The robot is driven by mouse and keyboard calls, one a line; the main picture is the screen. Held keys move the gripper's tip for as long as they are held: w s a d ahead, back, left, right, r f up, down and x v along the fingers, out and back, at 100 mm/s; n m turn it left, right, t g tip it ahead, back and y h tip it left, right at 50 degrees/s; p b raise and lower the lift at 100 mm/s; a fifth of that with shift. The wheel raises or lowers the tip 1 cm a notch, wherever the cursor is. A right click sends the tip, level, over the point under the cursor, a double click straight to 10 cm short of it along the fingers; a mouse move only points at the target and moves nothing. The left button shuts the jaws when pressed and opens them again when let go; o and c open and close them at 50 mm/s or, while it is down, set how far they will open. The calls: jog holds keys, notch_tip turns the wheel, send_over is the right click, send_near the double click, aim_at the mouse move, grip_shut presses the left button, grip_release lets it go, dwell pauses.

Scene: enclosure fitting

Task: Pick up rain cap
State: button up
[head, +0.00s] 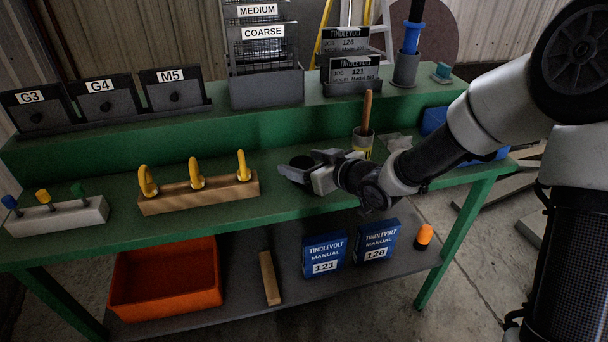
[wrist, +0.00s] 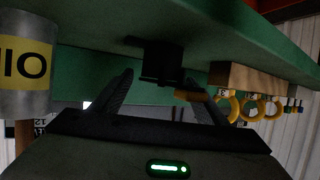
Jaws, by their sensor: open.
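A small black piece that looks like the rain cap (head: 302,161) stands on the green bench, right of the wooden block with yellow hooks. In the wrist view this black piece (wrist: 161,62) has a wide flat edge and a narrower body, and sits between and beyond the two fingertips. My gripper (head: 308,170) reaches in low from the right, close to the bench. Its fingers (wrist: 158,88) are spread apart with nothing gripped. In the head view the fingers partly cover the piece, and I cannot tell whether they touch it.
A yellow-labelled can (head: 363,143) with a wooden handle in it stands just behind my gripper; it shows at left in the wrist view (wrist: 24,95). The wooden block (head: 200,195) with yellow hooks lies left. A raised green shelf (head: 220,135) runs behind.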

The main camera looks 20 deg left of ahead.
jog(key=shift+x, duration=1)
jog(key=c, duration=1.2)
